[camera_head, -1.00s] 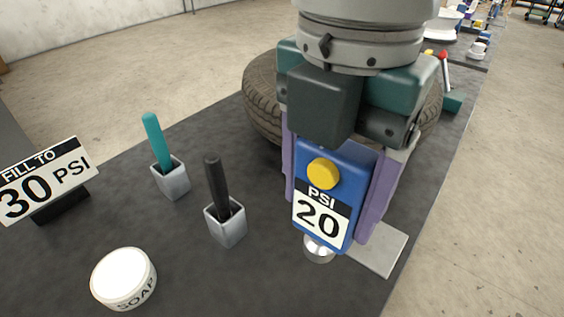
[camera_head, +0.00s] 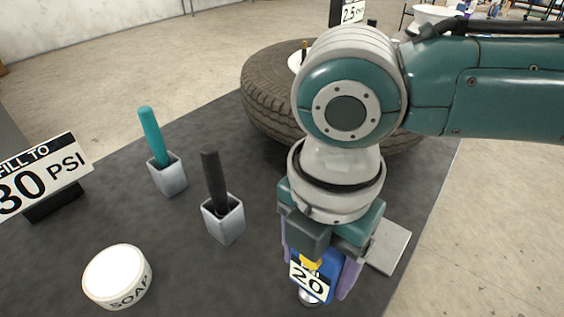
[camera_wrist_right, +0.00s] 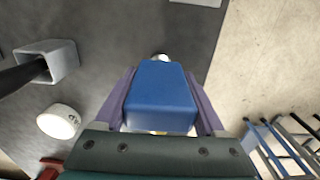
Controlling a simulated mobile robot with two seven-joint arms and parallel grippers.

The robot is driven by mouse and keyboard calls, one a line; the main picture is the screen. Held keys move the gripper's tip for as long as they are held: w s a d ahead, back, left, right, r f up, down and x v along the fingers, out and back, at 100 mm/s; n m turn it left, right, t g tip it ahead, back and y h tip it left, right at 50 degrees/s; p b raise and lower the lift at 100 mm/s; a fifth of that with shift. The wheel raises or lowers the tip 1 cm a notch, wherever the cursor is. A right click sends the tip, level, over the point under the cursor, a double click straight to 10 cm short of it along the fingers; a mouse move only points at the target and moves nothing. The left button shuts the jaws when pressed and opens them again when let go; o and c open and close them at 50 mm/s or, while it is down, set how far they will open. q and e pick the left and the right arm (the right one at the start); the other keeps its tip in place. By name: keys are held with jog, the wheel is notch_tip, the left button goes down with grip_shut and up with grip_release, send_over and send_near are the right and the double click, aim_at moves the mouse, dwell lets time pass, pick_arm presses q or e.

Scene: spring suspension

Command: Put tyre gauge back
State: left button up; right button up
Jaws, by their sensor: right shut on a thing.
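My right gripper (camera_head: 318,272) is shut on the tyre gauge (camera_head: 318,285), a blue block with a yellow button and a white label reading 20. A round metal end shows under the gauge at the picture's bottom. In the right wrist view the gauge's blue back (camera_wrist_right: 160,95) sits between the purple fingers of the gripper (camera_wrist_right: 160,78). I cannot tell whether the gauge touches the table. A grey flat plate (camera_head: 390,247) lies just right of the gauge. My left gripper is not in view.
On the dark table (camera_head: 150,225) are a tyre (camera_head: 268,95), a teal tool in a holder (camera_head: 168,178), a black tool in a holder (camera_head: 223,220), a soap tub (camera_head: 117,275) and a FILL TO 30 PSI sign (camera_head: 35,180). The table's right edge is close to the plate.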

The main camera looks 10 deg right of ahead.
jog(key=shift+f, duration=0.1)
jog(key=o, duration=1.4)
notch_tip(320, 180, up, 12)
jog(key=shift+r+p, duration=0.15)
jog(key=shift+p, duration=0.55)
